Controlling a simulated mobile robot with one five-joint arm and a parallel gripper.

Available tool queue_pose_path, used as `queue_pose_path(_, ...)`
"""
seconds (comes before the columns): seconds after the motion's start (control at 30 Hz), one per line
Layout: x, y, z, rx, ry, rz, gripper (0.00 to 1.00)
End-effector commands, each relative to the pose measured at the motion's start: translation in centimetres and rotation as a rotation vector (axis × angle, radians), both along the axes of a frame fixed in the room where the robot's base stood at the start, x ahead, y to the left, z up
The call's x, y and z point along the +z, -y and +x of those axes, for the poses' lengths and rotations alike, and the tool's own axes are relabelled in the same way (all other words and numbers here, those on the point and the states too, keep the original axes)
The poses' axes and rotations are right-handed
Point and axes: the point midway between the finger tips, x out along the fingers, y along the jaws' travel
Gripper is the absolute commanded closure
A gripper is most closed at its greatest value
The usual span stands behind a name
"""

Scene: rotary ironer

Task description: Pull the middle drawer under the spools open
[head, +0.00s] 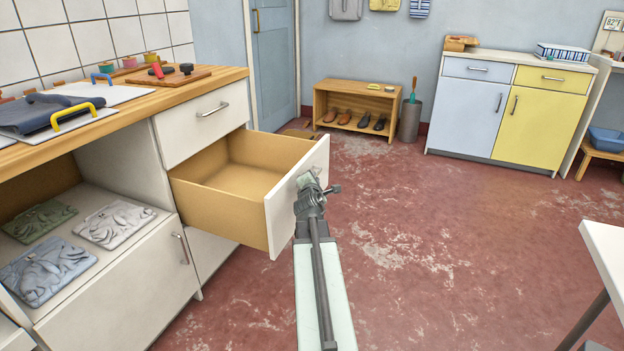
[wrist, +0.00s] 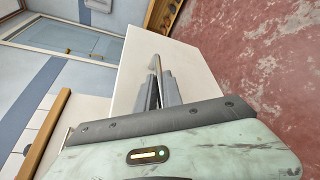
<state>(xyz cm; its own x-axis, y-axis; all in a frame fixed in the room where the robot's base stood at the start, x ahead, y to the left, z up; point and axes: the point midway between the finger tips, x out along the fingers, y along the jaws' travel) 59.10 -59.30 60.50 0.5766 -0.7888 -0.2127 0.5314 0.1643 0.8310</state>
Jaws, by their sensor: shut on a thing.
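The middle drawer (head: 285,205) under the spools stands pulled well out of the cabinet, with its empty wooden inside (head: 235,180) showing. My gripper (head: 308,182) is at the drawer's white front, and its jaws are shut on the drawer's bar handle. In the wrist view, the fingers (wrist: 157,88) close around the metal handle (wrist: 156,66) against the white drawer front (wrist: 185,65). In the head view my gripper hides most of the handle. The spools (head: 150,58) stand on the wooden worktop above.
The drawer above (head: 205,125) is shut, with a bar handle. Folded cloths (head: 115,224) lie on an open shelf at left. A shoe rack (head: 355,108) and a grey bin (head: 410,120) stand at the back. A white table (head: 608,245) edges in at right. The red floor between is clear.

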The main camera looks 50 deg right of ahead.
Motion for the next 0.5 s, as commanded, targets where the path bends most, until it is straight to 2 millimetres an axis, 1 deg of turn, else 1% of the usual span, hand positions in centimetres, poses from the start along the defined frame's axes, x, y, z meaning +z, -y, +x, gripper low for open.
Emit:
queue_pose_path(0.4, 0.08, -0.48, 0.62, 0.014, 0.001, -0.002, 1.0)
queue_pose_path(0.43, 0.09, -0.51, 0.65, 0.014, 0.001, -0.002, 0.86)
queue_pose_path(0.47, 0.08, -0.53, 0.67, 0.014, 0.001, -0.001, 0.78)
queue_pose_path(0.5, 0.08, -0.57, 0.7, 0.014, 0.001, -0.001, 0.68)
